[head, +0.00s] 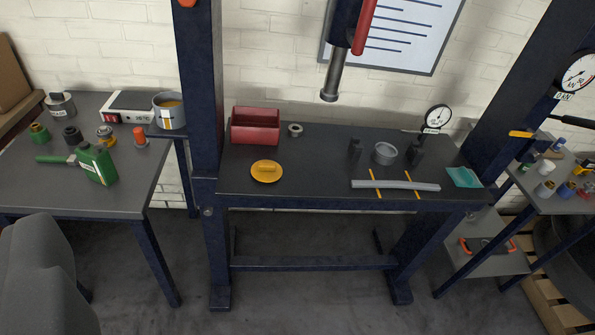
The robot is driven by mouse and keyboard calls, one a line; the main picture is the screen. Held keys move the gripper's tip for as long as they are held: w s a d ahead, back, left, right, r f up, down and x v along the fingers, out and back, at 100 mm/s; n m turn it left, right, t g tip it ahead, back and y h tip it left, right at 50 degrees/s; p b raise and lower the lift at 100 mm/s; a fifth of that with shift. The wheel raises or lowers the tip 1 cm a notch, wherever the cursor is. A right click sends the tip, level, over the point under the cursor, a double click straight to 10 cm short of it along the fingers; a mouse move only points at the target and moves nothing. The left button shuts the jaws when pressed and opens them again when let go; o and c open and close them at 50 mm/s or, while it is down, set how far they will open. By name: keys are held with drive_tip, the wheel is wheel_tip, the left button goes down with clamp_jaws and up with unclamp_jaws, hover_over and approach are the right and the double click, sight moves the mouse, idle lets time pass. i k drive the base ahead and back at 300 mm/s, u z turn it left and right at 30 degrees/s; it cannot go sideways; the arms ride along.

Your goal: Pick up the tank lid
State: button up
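A round yellow lid (267,172) with a raised bar grip across its top lies flat on the dark bench top, left of the middle. It looks like the tank lid. A grey open pot with yellow contents (169,111), perhaps the tank, stands at the right edge of the left table. My gripper is not in view, and nothing touches the lid.
A red bin (256,126) stands behind the lid on the bench (310,180), with a small metal ring (295,130) beside it. A blue press post (199,100) rises left of the lid. A press ram (332,80) hangs above. Bench space right of the lid is clear.

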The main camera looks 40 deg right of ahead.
sight(264, 170)
drive_tip(key=z, duration=0.1)
drive_tip(key=i, duration=1)
drive_tip(key=u, duration=0.1)
